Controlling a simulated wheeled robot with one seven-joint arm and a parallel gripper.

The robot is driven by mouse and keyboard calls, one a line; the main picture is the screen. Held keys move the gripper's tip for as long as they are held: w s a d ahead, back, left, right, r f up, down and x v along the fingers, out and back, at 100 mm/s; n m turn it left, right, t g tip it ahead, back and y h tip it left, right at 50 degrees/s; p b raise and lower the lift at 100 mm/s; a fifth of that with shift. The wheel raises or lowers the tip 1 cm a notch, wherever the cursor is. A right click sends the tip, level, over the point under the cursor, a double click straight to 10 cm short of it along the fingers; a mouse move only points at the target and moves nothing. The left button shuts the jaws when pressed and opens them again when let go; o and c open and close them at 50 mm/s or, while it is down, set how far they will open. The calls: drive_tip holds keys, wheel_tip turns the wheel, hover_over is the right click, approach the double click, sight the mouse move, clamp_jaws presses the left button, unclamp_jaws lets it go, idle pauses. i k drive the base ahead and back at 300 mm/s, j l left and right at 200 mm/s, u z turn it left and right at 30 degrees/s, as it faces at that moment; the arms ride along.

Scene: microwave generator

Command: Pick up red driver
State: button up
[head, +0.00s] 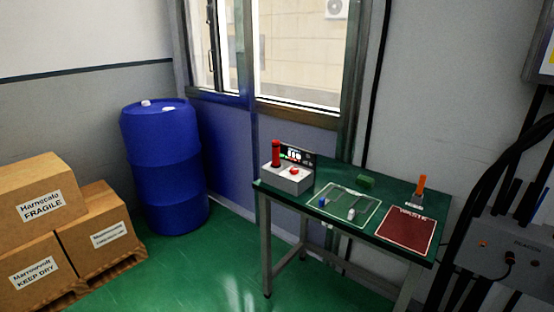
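A red upright handle (275,153), which looks like the red driver, stands at the left end of the green table. It rises from or just behind a light grey box (287,179) with a red button on top; its lower end is hidden, so I cannot tell which. An orange handle (421,185) stands upright near the table's right back edge. My gripper is not in view.
A blue barrel (163,165) and cardboard boxes (45,220) stand left. Green floor (190,275) before the table is clear.

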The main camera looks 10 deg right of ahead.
sight(276, 164)
drive_tip(key=i+j+z, duration=0.2)
drive_tip(key=i+j, duration=0.5)
drive_tip(key=i, duration=0.3)
drive_tip(key=i+j+z, duration=0.25)
drive_tip(key=i+j, duration=0.6)
drive_tip(key=i, duration=0.15)
